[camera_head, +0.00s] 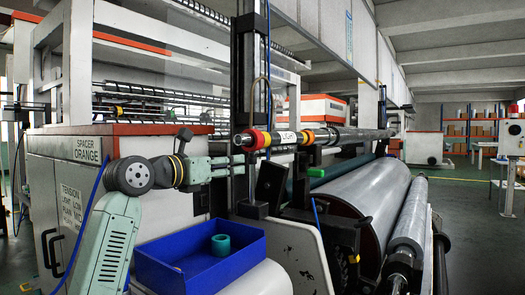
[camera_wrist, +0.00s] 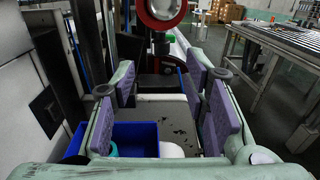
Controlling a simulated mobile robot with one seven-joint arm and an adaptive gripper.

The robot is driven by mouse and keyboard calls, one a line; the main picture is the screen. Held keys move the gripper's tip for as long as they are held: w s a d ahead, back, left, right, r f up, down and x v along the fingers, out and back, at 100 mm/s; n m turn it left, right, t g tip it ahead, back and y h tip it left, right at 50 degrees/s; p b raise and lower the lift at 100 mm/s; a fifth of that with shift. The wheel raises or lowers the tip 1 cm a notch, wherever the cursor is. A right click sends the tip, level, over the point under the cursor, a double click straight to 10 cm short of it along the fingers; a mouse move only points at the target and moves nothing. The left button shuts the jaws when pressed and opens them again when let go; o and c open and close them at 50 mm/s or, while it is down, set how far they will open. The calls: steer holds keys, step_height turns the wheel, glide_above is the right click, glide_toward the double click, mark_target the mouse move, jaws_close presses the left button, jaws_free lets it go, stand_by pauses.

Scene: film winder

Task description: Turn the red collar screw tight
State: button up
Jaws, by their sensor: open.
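The red collar (camera_head: 256,139) sits at the left end of a grey horizontal shaft (camera_head: 360,135), beside a yellow ring and a white sleeve marked LIGHT. In the wrist view the red collar (camera_wrist: 160,12) shows end-on at the top edge, partly cut off. A small green part (camera_wrist: 170,38) shows just below it; I cannot tell whether it is the collar's screw. My gripper (camera_head: 240,165) is below and near the shaft end, apart from the collar. In the wrist view my gripper (camera_wrist: 160,85) is open, its purple pads wide apart with nothing between them.
A blue bin (camera_head: 165,270) holding a teal ring (camera_head: 221,244) stands below my gripper. A black upright column (camera_head: 249,75) rises close behind the shaft end. A large grey roller (camera_head: 360,195) lies to the right. A white cabinet (camera_head: 60,185) is at left.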

mark_target(249, 160)
steer(key=p+x, duration=0.3)
steer(key=x, duration=0.6)
steer(key=shift+s+r, duration=0.1)
steer(key=shift+w+d+p, duration=0.3)
steer(key=shift+w, duration=0.1)
steer(key=shift+c, duration=0.6)
jaws_close()
